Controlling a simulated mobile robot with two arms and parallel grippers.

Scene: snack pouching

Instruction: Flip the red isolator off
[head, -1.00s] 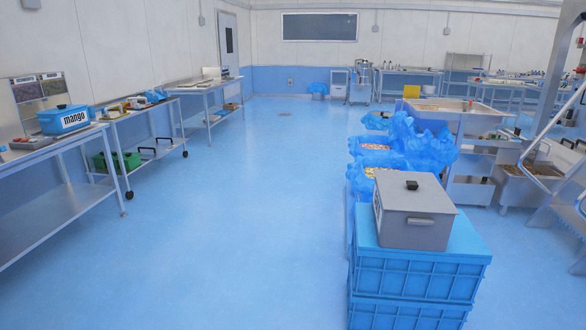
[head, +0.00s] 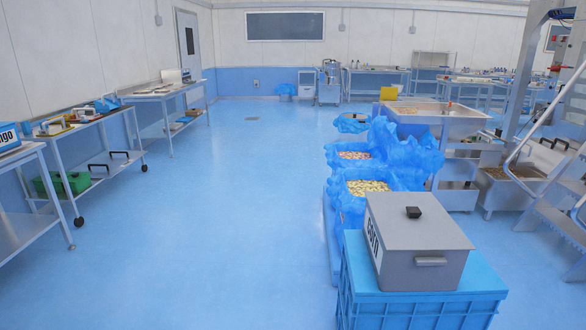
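No red isolator can be made out for certain. At the far right edge, a small red item (head: 556,69) shows by the metal frame, too small to identify. A grey panel or box (head: 555,38) hangs on the wall just above it, with its details unclear. Neither of my grippers is in view.
A grey lidded box (head: 415,246) sits on a blue crate (head: 375,308) close in front at right. Blue-lined bins (head: 385,160) stand behind it. A metal stair frame (head: 545,190) is at right. Steel tables (head: 95,125) line the left. The blue floor (head: 220,220) between is clear.

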